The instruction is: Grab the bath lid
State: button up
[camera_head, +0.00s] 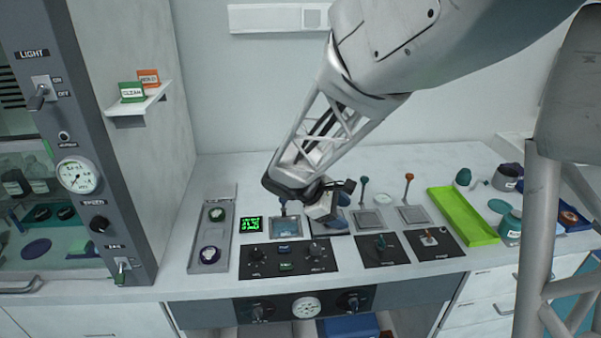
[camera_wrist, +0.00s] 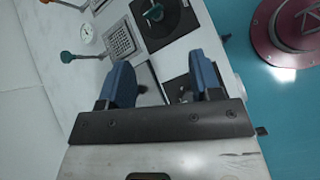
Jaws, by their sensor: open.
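My gripper (camera_head: 333,207) is open above the middle of the bench, with its blue fingers pointing down; they also show in the wrist view (camera_wrist: 163,78). A square bath (camera_head: 287,228) with bluish liquid and a pale rim lies just left of my gripper in the head view. A flat grey square plate (camera_wrist: 149,84) shows between and below the fingers in the wrist view. It may be the bath lid, but I cannot tell, as the fingers and wrist cover part of it. Nothing is seen held between the fingers.
A black control panel (camera_head: 288,260) lies in front of the bath. Two grated plates (camera_head: 368,221) with upright teal-topped (camera_head: 363,182) and orange-topped (camera_head: 409,178) rods behind stand to the right. Further right is a lime-green tray (camera_head: 462,216). A grey tray (camera_head: 222,200) is at left.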

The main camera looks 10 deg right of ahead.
jog(key=w+a+f+n+t+h, duration=0.1)
jog(key=w+a+f+n, duration=0.1)
jog(key=w+f, duration=0.1)
jog(key=w+a+f+n+t+h, duration=0.1)
jog(key=w+a+f+n, duration=0.2)
jog(key=w+f, duration=0.1)
jog(key=w+a+f+n+t+h, duration=0.1)
jog(key=w+a+f+n, duration=0.1)
jog(key=w+f+n, duration=0.1)
jog(key=shift+w+a+f+t+h, duration=0.15)
jog(key=shift+w+a+f+h, duration=0.1)
jog(key=shift+w, duration=0.4)
jog(key=shift+w+a+f+t+h, duration=0.1)
jog(key=shift+w+f+t+h, duration=0.1)
jog(key=shift+w, duration=0.45)
jog(key=shift+x, duration=1.35)
jog(key=shift+d, duration=0.1)
jog(key=shift+x, duration=2.5)
jog(key=shift+r, duration=0.1)
jog(key=c, duration=1.1)
